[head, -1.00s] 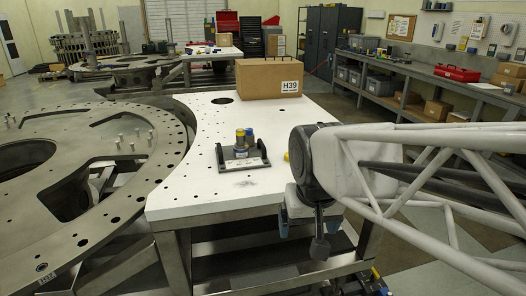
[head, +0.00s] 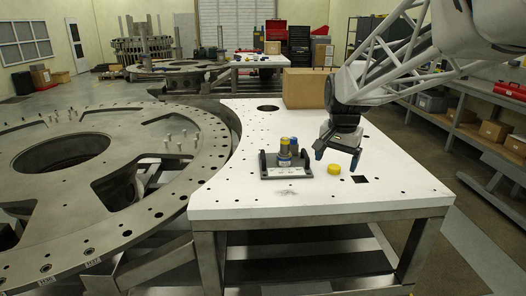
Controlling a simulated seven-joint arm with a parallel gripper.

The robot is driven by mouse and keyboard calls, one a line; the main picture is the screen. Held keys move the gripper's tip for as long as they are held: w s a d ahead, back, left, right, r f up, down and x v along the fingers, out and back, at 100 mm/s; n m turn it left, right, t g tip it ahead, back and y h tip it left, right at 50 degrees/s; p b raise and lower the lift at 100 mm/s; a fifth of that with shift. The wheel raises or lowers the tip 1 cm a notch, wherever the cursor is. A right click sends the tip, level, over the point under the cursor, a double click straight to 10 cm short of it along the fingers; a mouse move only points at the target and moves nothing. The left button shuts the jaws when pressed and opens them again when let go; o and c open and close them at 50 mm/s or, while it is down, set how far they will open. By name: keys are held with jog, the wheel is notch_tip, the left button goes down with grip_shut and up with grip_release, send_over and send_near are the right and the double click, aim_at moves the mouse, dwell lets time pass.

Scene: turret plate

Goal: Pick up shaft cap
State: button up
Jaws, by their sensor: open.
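A small round yellow cap (head: 334,169), which looks like the shaft cap, lies on the white table (head: 235,195), right of a dark grey holder (head: 270,171). The holder carries short grey cylinders (head: 284,147) with yellow or olive tops. My gripper (head: 338,157) hangs above and just behind the yellow cap in the picture, with blue fingertips spread apart and pointing down. It is open and nothing shows between the fingers. The exact height above the cap is hard to tell.
A cardboard box (head: 304,88) stands at the table's back, partly behind my arm. A large metal turret plate (head: 150,182) lies left. The table's front is clear.

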jog(key=w+d+f+m, duration=0.2)
jog(key=w+d, duration=0.1)
jog(key=w, duration=0.7)
jog(key=w+d+f+m, duration=0.3)
jog(key=w, duration=0.6)
jog(key=m+g, duration=0.1)
jog(key=m, duration=0.2)
send_over(334, 167)
jog(key=f, duration=0.8)
jog(key=shift+s+a+f, duration=0.15)
jog(key=shift+a+f, duration=0.05)
jog(key=shift+f, duration=0.15)
jog(key=shift+w+d+f+m, duration=0.15)
jog(key=shift+w+f+m, duration=0.15)
jog(key=shift+f, duration=1.3)
jog(key=shift+f, duration=2.6)
